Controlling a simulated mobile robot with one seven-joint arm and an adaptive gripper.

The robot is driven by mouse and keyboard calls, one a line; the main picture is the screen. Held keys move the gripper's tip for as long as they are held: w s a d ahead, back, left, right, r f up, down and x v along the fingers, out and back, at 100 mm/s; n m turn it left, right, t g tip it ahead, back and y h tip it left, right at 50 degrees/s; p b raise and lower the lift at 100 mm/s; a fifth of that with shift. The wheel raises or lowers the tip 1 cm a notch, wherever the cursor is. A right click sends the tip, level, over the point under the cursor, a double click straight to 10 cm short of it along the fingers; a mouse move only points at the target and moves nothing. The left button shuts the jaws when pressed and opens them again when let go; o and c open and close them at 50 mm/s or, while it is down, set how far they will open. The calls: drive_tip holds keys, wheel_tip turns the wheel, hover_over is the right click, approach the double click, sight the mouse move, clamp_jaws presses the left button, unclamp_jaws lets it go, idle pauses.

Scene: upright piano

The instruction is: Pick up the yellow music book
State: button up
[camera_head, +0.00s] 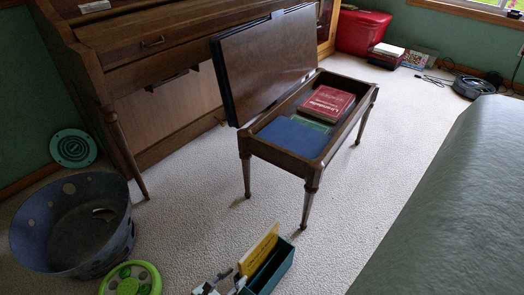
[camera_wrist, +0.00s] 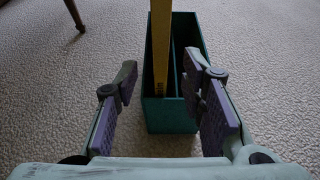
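The yellow music book (camera_head: 259,249) stands upright in a dark teal open box (camera_head: 274,271) on the carpet, at the bottom of the head view. In the wrist view I see the book (camera_wrist: 161,45) edge-on, a narrow yellow strip in the left compartment of the box (camera_wrist: 170,119), beside a divider. My gripper (camera_wrist: 162,76) is open, its purple-padded fingers spread to either side of the book in the picture. Neither finger visibly touches the book. In the head view only part of my gripper (camera_head: 218,284) shows, at the bottom edge just left of the box.
A piano bench (camera_head: 247,153) with its lid raised holds red and blue books behind the box. A grey-blue round bin (camera_head: 73,262) and a green disc (camera_head: 131,281) lie left. A grey-green covered surface (camera_head: 455,200) fills the right. Carpet between is clear.

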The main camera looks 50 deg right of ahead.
sight(253, 261)
drive_tip(key=x, duration=0.6)
drive_tip(key=b+x, duration=0.1)
drive_tip(key=x, duration=0.3)
drive_tip(key=shift+d+r, duration=0.2)
drive_tip(key=shift+r, duration=0.1)
drive_tip(key=shift+c, duration=0.3)
clamp_jaws()
